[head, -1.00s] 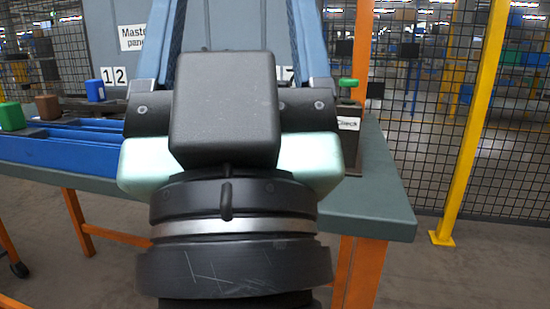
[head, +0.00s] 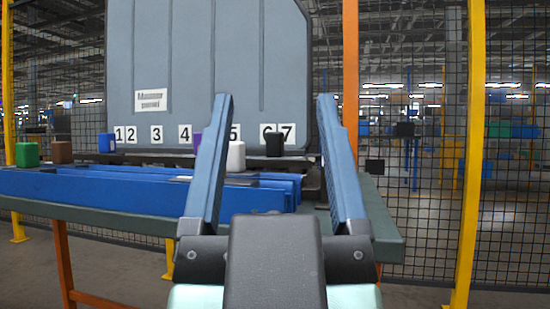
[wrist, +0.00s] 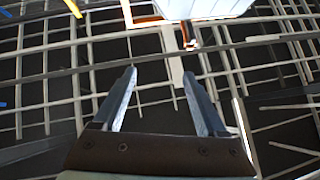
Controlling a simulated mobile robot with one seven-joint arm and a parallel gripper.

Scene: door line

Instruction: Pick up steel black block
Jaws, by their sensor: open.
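The black block (head: 274,144) stands upright at the right end of the row, in front of the panel numbers 6 and 7. In the head view it shows between the two spread fingers of my gripper (head: 275,98), farther back than the gripper and not touched by it. My gripper is open and empty. In the wrist view my gripper (wrist: 159,74) shows nothing between its fingers but mesh, and the black block is not seen there.
A white block (head: 236,156), partly hidden purple block (head: 197,142), blue block (head: 106,143), brown block (head: 62,152) and green block (head: 27,154) stand to the left. Blue rails (head: 130,188) run along the bench front. An orange post (head: 350,70) and mesh fence are at right.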

